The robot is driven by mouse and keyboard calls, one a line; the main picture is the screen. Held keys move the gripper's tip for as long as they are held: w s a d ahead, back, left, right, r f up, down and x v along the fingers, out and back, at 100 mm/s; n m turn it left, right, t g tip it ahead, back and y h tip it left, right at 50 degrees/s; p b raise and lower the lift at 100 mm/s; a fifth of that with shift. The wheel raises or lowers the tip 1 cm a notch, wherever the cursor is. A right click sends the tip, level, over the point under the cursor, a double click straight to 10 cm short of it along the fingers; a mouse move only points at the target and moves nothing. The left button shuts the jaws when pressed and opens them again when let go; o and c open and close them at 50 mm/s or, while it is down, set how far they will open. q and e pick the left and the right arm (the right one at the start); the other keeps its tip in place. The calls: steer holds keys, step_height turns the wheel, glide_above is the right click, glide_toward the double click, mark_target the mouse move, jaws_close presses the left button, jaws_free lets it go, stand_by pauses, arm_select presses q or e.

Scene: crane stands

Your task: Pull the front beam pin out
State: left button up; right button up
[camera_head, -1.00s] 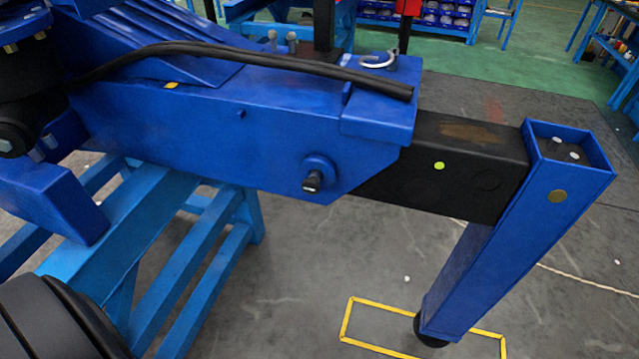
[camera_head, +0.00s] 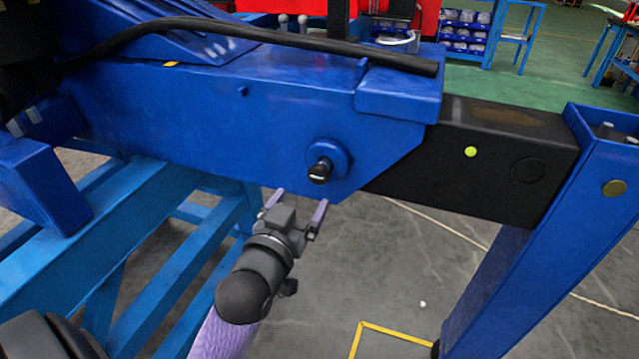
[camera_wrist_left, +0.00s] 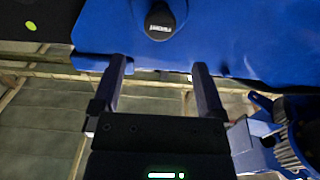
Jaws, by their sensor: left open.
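The front beam pin (camera_head: 320,172) is a black knob in a round blue boss on the side of the blue beam housing (camera_head: 230,125). It also shows at the top of the left wrist view (camera_wrist_left: 160,22). The black inner beam (camera_head: 480,165) extends from the housing to the blue leg (camera_head: 540,260). My left gripper (camera_head: 296,209) is open and empty, below and slightly left of the pin, apart from it. In the left wrist view its two fingers (camera_wrist_left: 155,80) point toward the housing's lower edge, with the pin beyond and between them. My right gripper is not in view.
A light-blue stand (camera_head: 150,240) supports the housing at the left. A black hose (camera_head: 250,36) runs along the housing's top. A yellow floor marking (camera_head: 385,335) lies by the leg. The floor between stand and leg is clear.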

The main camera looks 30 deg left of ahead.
mark_target(317, 176)
arm_select(q)
steer(key=b+x, duration=0.2)
steer(key=x, duration=0.5)
steer(key=shift+w+f, duration=0.1)
steer(key=shift+w, duration=0.2)
steer(key=shift+w+a, duration=0.15)
steer(key=shift+w, duration=0.4)
steer(key=c, duration=0.8)
jaws_close()
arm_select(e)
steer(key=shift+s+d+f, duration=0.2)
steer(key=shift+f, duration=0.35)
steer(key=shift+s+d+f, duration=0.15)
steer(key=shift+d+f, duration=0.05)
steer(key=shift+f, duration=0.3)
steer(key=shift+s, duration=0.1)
